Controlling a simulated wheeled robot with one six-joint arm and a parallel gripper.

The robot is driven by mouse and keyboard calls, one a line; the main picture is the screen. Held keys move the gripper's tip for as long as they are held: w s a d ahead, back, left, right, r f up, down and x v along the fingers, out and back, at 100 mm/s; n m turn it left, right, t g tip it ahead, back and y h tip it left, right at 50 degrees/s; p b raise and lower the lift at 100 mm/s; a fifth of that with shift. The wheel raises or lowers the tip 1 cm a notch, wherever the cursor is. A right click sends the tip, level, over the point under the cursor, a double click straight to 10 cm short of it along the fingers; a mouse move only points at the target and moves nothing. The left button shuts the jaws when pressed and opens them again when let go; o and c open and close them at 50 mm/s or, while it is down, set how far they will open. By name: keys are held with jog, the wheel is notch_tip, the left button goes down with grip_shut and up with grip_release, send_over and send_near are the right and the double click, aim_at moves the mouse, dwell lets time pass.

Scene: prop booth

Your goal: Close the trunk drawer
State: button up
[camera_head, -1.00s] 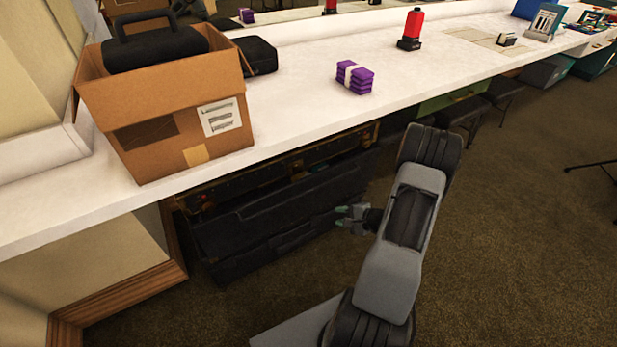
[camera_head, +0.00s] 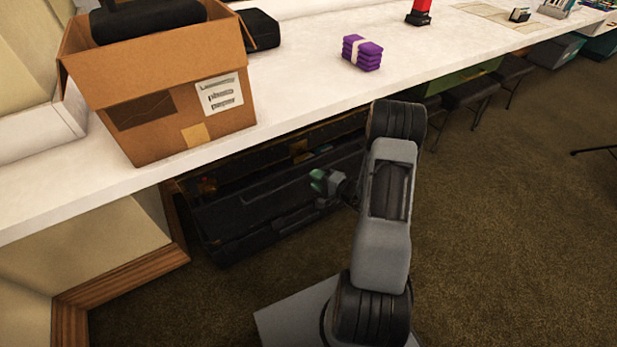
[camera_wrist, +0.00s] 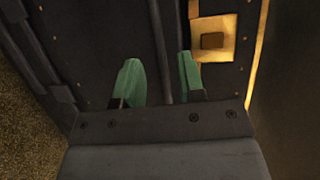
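The black trunk (camera_head: 240,239) stands on the carpet under the white counter. Its drawer (camera_head: 270,195) has a dark front, and items show inside behind its upper edge, so it looks at least partly open. My gripper (camera_head: 318,181) is at the right part of the drawer front. In the wrist view my green-tipped gripper (camera_wrist: 158,80) has its fingers apart with nothing clearly between them. Dark trunk surface, a thin bar and a brass fitting (camera_wrist: 212,38) lie behind the fingers. I cannot tell whether the fingertips touch the trunk.
The white counter (camera_head: 300,95) overhangs the trunk. A cardboard box (camera_head: 185,115) and a purple bundle (camera_head: 362,53) stand on it. A wood-trimmed wall (camera_head: 125,284) is left of the trunk. Dark stools (camera_head: 470,92) stand to the right. Carpet (camera_head: 510,240) is open at the right.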

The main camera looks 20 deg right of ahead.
jog(key=shift+b+x, duration=0.3)
jog(key=shift+x, duration=1.8)
grip_shut()
jog(key=shift+w, duration=0.1)
